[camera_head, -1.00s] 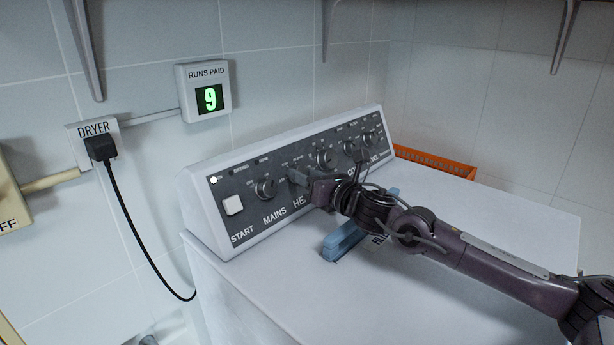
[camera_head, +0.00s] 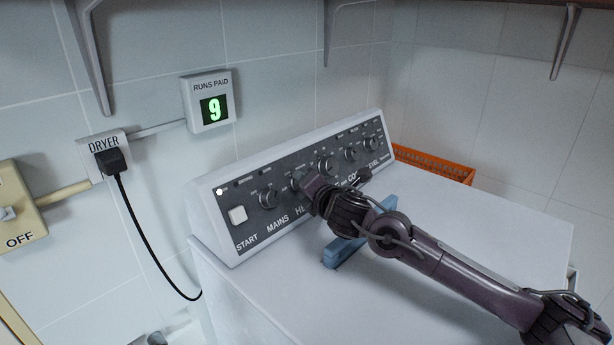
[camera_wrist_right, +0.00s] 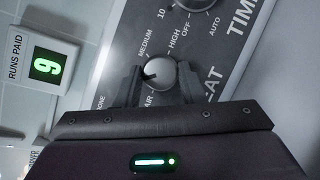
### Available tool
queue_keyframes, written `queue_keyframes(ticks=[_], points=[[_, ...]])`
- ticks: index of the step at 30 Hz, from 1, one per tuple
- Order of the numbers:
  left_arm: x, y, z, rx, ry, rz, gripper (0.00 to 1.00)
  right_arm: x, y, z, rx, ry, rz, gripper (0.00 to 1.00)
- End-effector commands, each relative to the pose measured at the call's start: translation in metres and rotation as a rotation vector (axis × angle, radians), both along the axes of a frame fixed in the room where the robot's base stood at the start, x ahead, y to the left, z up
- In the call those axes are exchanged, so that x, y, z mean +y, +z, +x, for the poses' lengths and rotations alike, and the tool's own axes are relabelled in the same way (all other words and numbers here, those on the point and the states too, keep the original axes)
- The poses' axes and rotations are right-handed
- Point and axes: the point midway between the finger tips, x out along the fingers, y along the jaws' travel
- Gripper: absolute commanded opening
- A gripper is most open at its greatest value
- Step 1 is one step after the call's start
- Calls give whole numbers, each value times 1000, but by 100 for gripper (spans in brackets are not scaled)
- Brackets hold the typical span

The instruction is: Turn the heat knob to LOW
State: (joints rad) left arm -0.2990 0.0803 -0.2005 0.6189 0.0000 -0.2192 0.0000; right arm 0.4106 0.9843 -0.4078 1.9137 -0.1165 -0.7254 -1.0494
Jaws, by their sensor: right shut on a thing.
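The HEAT knob is a round grey dial (camera_wrist_right: 162,76) on the dryer's dark control panel. My right gripper (camera_wrist_right: 160,84) is shut on it, one finger on each side, in the wrist view. A dark mark on the knob points left, toward the left finger, between the MEDIUM and AIR labels. HIGH is readable at the upper right; I cannot read LOW, and the left finger covers part of the scale. In the head view my right gripper (camera_head: 305,183) covers most of the knob and part of the HEAT lettering. My left gripper is out of view.
The MAINS knob (camera_head: 268,198) and START button (camera_head: 238,215) are left of my gripper; more knobs (camera_head: 326,165) are to the right. A blue bar-shaped object (camera_head: 345,248) lies on the white top under my arm. An orange basket (camera_head: 435,162) stands behind. The display (camera_head: 214,109) reads 9.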

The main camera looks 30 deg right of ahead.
Motion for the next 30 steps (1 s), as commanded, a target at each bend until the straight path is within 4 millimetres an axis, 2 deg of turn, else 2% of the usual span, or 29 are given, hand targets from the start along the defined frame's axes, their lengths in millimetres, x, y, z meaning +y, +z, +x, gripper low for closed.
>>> queue_keyframes(ticks=[1,9,25,26,30], points=[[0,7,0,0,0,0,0,0,4,0,8,-11,23,13],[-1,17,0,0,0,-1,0,0,2,0,35,-50,102,13],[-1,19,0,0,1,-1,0,0,1,0,42,-61,121,13],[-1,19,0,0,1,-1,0,0,1,0,42,-61,121,37],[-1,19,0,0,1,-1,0,0,1,0,42,-61,121,55]])
